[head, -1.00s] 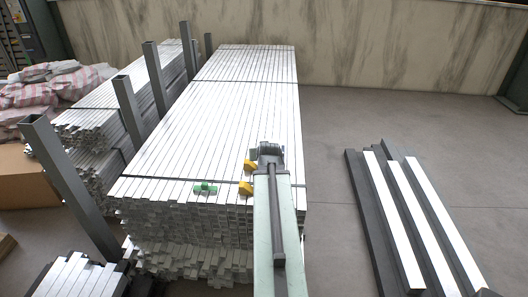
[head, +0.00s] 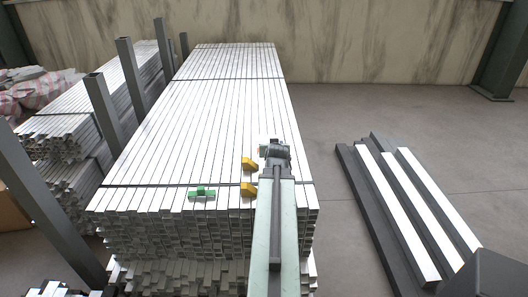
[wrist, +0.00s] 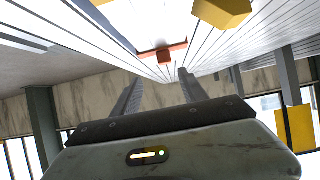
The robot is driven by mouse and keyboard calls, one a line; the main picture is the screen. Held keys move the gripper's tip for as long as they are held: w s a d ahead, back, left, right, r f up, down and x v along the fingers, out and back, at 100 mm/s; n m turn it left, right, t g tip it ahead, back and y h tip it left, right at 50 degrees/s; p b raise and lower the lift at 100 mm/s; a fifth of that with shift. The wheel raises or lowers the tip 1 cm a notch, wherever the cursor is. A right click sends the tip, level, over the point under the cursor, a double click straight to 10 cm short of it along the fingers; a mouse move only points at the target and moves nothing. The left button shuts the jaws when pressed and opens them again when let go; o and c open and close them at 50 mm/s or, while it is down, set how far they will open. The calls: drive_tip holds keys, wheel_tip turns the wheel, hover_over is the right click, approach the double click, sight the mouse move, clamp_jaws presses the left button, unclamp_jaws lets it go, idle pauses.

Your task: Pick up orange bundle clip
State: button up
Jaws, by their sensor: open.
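The orange bundle clip (wrist: 166,54) shows in the wrist view on the white bars, ahead of the gap between my fingers. In the head view it is largely hidden by my gripper. My gripper (head: 273,148) is over the right part of the bar bundle. In the wrist view its two dark fingers (wrist: 158,82) stand apart with nothing between them, and the clip is beyond their tips. I cannot tell the exact distance.
Two yellow clips (head: 249,164) and a green clip (head: 202,194) sit on the bundle (head: 190,120) left of my gripper. One yellow clip (wrist: 222,12) is near the orange one. Grey posts (head: 131,75) stand along the left. Long bars (head: 400,205) lie on the floor at right.

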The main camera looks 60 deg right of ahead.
drive_tip(key=shift+w+d+f+b, duration=0.6)
drive_tip(key=shift+w+d+f, duration=0.2)
drive_tip(key=shift+w, duration=0.25)
drive_tip(key=b+x, duration=0.2)
drive_tip(key=x, duration=0.2)
drive_tip(key=shift+w+d+f, duration=0.2)
drive_tip(key=shift+w, duration=0.2)
drive_tip(key=shift+s+r, duration=0.1)
drive_tip(key=shift+r, duration=0.05)
clamp_jaws()
